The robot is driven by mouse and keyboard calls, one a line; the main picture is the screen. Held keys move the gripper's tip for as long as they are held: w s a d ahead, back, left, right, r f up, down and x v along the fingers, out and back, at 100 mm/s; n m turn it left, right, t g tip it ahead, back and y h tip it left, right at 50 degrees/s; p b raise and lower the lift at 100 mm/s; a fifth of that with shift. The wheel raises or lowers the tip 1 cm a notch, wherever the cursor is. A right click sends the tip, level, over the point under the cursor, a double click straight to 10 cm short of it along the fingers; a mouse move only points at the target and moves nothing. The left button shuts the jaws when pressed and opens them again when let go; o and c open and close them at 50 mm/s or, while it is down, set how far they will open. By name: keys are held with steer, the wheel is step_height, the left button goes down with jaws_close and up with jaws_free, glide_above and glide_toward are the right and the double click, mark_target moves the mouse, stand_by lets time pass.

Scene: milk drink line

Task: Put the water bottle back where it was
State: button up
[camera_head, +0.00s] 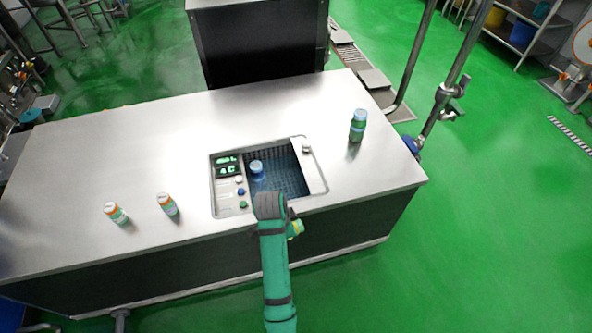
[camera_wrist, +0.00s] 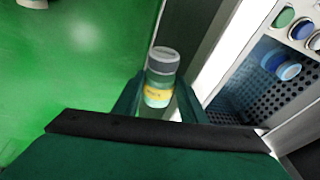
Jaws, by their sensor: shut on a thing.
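My gripper (camera_wrist: 158,108) is shut on a small bottle (camera_wrist: 161,80) with a grey cap, a green body and a yellow label. In the head view this bottle (camera_head: 296,229) shows only partly, beside my gripper (camera_head: 290,217), in front of the counter's near edge. In the wrist view green floor lies behind it. A bottle with a blue cap (camera_head: 257,172) stands in the recessed basin (camera_head: 285,170); it also shows in the wrist view (camera_wrist: 283,66). I cannot tell from the labels which bottle is the water bottle.
A green bottle (camera_head: 357,126) stands on the counter (camera_head: 120,150) right of the basin. A button panel (camera_head: 229,180) borders the basin. The counter's back left is clear.

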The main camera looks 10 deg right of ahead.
steer(key=s+a+f+n+y, duration=0.2)
steer(key=a+f+n, duration=0.6)
steer(key=n, duration=0.8)
steer(key=shift+s+a+t+y, duration=0.2)
steer(key=shift+s+t+y, duration=0.15)
steer(key=shift+y, duration=0.65)
